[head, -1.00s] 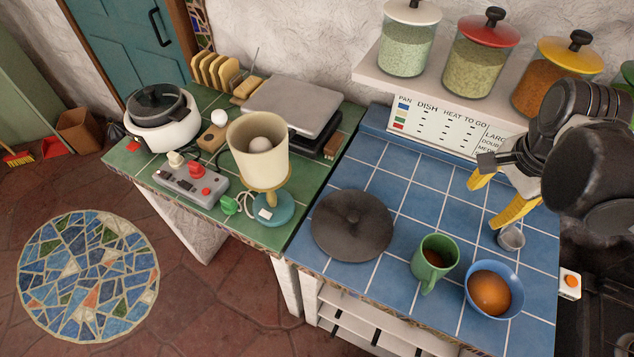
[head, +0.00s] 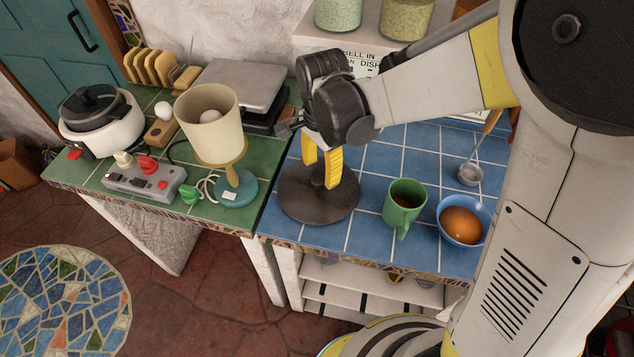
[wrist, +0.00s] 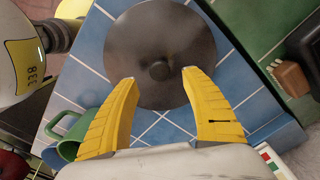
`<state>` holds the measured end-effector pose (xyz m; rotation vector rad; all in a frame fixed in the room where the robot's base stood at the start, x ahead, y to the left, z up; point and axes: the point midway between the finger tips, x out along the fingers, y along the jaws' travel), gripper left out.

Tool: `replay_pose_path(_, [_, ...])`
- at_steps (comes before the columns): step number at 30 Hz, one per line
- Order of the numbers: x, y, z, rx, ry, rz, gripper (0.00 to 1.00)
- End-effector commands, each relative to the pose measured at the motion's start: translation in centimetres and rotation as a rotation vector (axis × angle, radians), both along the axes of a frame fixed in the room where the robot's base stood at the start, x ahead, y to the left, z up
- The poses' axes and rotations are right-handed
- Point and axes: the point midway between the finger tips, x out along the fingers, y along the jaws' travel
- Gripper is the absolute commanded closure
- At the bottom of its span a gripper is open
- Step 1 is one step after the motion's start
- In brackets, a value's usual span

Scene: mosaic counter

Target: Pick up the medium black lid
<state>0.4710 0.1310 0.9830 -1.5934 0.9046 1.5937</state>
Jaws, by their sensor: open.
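The medium black lid (head: 318,205) is a dark round disc with a small centre knob. It lies flat on the blue tiled counter near its front left edge. In the wrist view the lid (wrist: 160,30) fills the upper middle, with its knob (wrist: 159,70) between the two yellow fingertips. My gripper (head: 322,184) is open and points down over the lid; in the wrist view (wrist: 157,78) the fingers stand apart on either side of the knob, with nothing held. In the head view the fingers hide the knob and part of the lid.
A green mug (head: 404,207) and a blue bowl (head: 464,220) with an orange-brown round thing stand to the right of the lid. A lamp-like cup stand (head: 232,185) is to the left on the green counter. A metal ladle (head: 470,174) lies behind the bowl.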

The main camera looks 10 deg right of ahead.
Motion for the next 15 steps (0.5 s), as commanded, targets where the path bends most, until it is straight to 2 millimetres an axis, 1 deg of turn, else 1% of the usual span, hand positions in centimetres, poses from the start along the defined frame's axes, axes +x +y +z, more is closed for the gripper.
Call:
replay_pose_path(6, [-0.2, 0.5, -3.6, 0.0, 0.0, 0.001, 0.45])
replay_pose_path(8, [-0.2, 0.5, -4.4, 0.0, 0.0, 0.001, 0.45])
replay_pose_path(10, [-0.2, 0.5, -4.8, 0.0, 0.0, 0.001, 0.45])
replay_pose_path(15, [-0.2, 0.5, -4.7, 0.0, 0.0, 0.001, 0.45])
